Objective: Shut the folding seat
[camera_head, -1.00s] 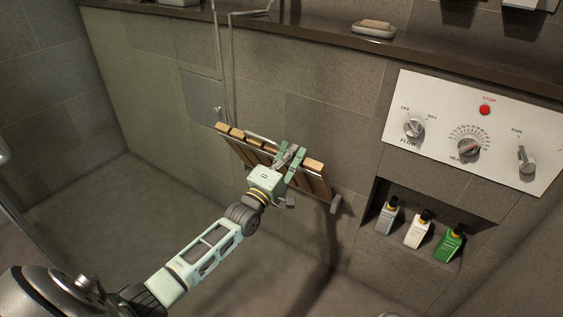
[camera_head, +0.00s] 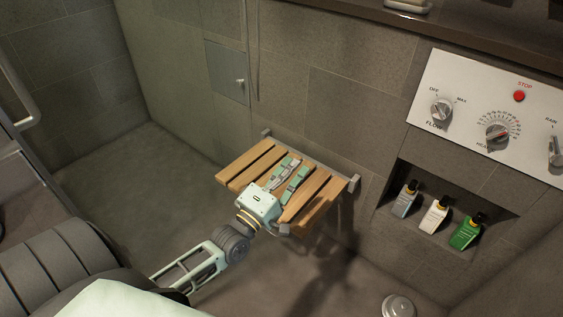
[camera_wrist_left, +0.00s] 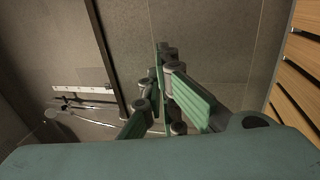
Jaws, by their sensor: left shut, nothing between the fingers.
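The folding seat (camera_head: 246,166) has wooden slats on a grey metal frame and is fixed to the tiled wall. It is folded down and sticks out from the wall, about level. My left gripper (camera_head: 291,172) is over the slats in the head view, shut and empty; I cannot tell whether it touches them. In the left wrist view the green fingers (camera_wrist_left: 175,85) show, with the seat's slats (camera_wrist_left: 295,75) along the right edge. My right gripper is not in view.
A white control panel (camera_head: 478,88) with dials is on the wall at right. Below it a niche holds several bottles, including a green one (camera_head: 466,232). A dark ledge (camera_head: 480,45) runs above. The shower floor (camera_head: 130,190) at left is clear.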

